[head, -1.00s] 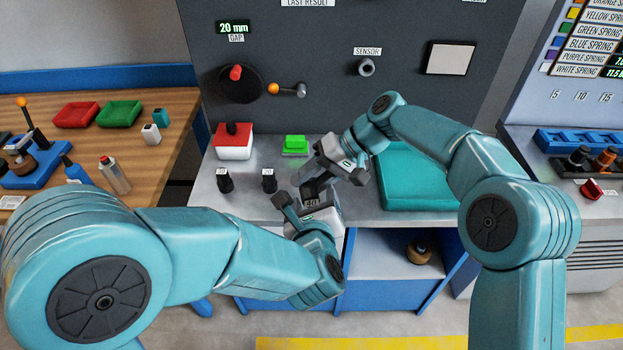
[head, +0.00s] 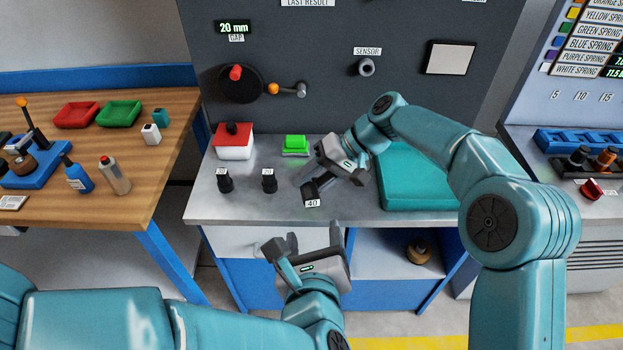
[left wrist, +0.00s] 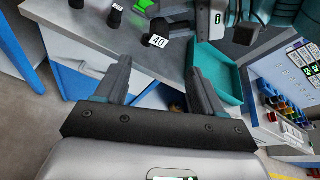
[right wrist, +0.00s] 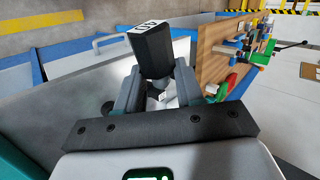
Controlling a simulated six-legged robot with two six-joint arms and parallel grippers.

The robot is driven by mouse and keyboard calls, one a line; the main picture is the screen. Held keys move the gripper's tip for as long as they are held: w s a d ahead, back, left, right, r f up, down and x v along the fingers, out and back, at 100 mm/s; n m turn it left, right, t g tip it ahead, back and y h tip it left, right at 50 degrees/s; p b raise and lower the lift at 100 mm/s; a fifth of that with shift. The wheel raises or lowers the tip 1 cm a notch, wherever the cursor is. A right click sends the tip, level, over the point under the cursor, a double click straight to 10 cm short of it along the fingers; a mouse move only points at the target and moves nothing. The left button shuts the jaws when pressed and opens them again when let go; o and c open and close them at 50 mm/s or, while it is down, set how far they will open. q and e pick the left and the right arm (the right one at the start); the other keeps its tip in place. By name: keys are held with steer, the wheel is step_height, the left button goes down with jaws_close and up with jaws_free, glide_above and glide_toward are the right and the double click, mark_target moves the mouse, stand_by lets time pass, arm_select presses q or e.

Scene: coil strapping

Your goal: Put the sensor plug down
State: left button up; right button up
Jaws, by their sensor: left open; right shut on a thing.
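A black plug with a white label reading 40 (head: 313,190) is held by my right gripper (head: 325,172), just above the grey bench top near its front edge. In the right wrist view the dark tapered plug (right wrist: 152,52) sticks out beyond the shut fingers. It also shows in the left wrist view (left wrist: 157,41). I cannot tell whether it touches the bench. My left gripper (head: 306,240) is open and empty, in front of the bench edge and below the plug. In the left wrist view its fingers (left wrist: 160,72) are spread with nothing between them.
Two black labelled pieces (head: 224,181) (head: 269,181) stand left on the bench. Behind are a red-and-white box (head: 233,148) and a green button (head: 295,144). A teal tray (head: 420,185) lies right. The SENSOR socket (head: 366,67) is on the back panel. Bare bench lies around the plug.

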arm_select(q)
steer(key=s+d+f+m+g+h, duration=0.25)
steer(key=d+m+h, duration=0.35)
steer(key=m, duration=1.4)
step_height(320, 180, down, 10)
steer(key=m+g, duration=0.4)
steer(key=m, duration=1)
arm_select(e)
steer(key=shift+w, duration=0.1)
arm_select(q)
steer(key=s+a+f+m+g+y, duration=0.1)
steer(key=s+a+f+m+g, duration=0.1)
steer(key=a+f, duration=0.7)
steer(key=s+a+f+m+g+y, duration=0.1)
steer(key=s+a+f+m+g, duration=0.1)
steer(key=s+a+f+g, duration=0.3)
steer(key=s+a+f, duration=0.1)
steer(key=a+f, duration=0.3)
steer(key=f, duration=0.4)
steer(key=shift+s, duration=0.15)
steer(key=shift+d, duration=0.1)
arm_select(e)
steer(key=shift+d, duration=0.15)
